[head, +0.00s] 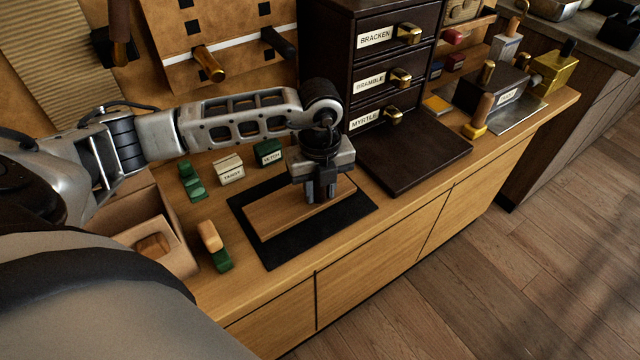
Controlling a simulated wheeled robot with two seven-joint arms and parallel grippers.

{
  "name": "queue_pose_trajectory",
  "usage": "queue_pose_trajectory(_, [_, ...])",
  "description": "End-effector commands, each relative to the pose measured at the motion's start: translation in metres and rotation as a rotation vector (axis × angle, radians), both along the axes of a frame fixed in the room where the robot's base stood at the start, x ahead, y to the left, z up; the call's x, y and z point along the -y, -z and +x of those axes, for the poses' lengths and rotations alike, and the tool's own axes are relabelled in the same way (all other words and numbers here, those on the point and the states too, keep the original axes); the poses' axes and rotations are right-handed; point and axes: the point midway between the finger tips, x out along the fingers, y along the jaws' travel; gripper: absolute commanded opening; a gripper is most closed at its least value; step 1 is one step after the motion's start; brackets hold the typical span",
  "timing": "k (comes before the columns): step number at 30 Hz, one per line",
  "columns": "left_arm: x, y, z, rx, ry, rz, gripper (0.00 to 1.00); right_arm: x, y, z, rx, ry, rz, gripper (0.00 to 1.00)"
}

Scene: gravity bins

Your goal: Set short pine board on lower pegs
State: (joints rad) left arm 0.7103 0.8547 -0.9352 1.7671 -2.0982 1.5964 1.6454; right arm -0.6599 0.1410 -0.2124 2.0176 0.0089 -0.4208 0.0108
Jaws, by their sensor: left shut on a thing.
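The short pine board (275,215) lies flat on a black mat (278,255) on the wooden counter. My left gripper (320,193) points straight down over the board's right part, with its fingers shut on the board. The gripper hides that part of the board. I cannot tell from this view which pegs are the lower ones. My right gripper is not in view.
A dark drawer cabinet (375,75) with labelled drawers stands right of the mat, its dark base board (415,155) reaching forward. Green blocks (192,182), small labelled boxes (229,169) and an open cardboard box (165,235) stand to the left. The counter's front edge is close to the mat.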

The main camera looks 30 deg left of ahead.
Motion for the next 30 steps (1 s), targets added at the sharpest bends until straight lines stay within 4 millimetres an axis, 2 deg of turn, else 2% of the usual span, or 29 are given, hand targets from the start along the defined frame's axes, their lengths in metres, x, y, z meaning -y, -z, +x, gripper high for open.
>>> queue_pose_trajectory(9, [0.001,0.006,0.000,0.001,0.000,-0.001,0.00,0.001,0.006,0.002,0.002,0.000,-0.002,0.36])
queue_pose_trajectory(10, [0.001,0.005,0.000,0.001,0.000,-0.001,0.33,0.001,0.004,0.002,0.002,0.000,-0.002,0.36])
queue_pose_trajectory(12, [0.001,0.004,0.000,-0.001,0.000,-0.001,0.50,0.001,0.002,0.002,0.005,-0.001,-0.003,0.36])
queue_pose_trajectory(23, [0.001,0.000,0.000,0.002,0.001,-0.001,0.50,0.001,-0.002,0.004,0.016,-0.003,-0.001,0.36])
queue_pose_trajectory(26, [0.001,-0.012,0.001,0.005,0.002,-0.002,0.50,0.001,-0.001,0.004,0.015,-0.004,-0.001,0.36])
queue_pose_trajectory(30, [0.007,-0.039,0.003,0.007,0.003,-0.002,0.50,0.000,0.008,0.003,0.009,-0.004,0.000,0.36])
